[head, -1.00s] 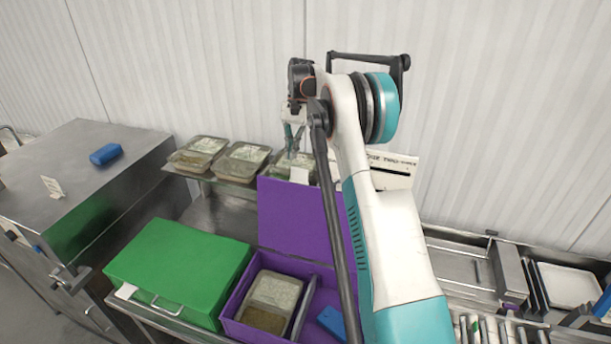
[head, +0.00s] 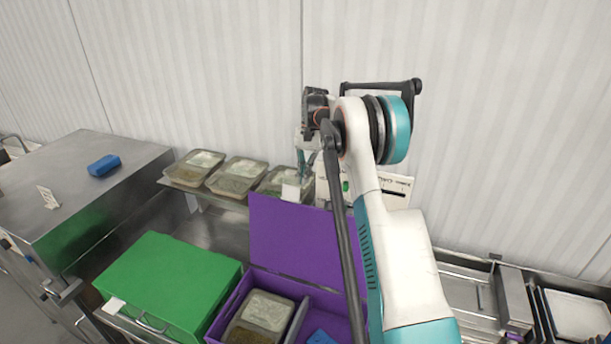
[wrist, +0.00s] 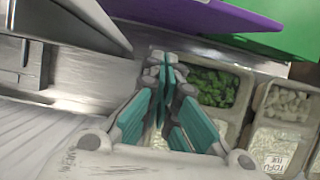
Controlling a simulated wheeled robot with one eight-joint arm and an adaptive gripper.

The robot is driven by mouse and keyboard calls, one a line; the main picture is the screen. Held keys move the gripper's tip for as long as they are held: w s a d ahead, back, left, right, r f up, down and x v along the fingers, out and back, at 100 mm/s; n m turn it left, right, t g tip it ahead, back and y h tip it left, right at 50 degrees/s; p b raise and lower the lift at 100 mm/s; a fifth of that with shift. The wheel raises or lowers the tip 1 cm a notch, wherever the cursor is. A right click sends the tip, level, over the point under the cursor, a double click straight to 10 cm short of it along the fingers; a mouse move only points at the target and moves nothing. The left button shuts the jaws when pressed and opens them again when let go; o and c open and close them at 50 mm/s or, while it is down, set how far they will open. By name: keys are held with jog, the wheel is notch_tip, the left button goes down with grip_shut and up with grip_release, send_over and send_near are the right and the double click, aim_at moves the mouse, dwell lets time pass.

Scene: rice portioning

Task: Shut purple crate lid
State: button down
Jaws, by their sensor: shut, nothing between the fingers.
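The purple crate (head: 234,305) stands at the front, right of the green crate. Its purple lid (head: 290,235) is open and stands up at the crate's back edge. Inside are a lidded food tray (head: 268,309) and a blue item (head: 320,337). My gripper (head: 303,172) is behind and above the lid, over the shelf of trays. In the wrist view, my teal fingers (wrist: 167,75) are shut and empty, and the purple lid (wrist: 215,15) shows at the top. My arm hides the right part of the crate and lid.
A closed green crate (head: 165,285) stands to the left. Several food trays (head: 233,177) sit on the shelf behind, below my gripper. A wall is close behind.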

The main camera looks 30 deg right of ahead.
aim_at(297, 199)
jog(key=b+x, duration=0.1)
jog(key=x, duration=0.4)
jog(key=shift+a+f+b, duration=0.1)
jog(key=shift+f+b, duration=0.2)
jog(key=shift+s+a+r+p, duration=0.25)
jog(key=shift+s+a+p, duration=0.3)
jog(key=shift+s+a, duration=0.7)
jog(key=shift+a, duration=0.35)
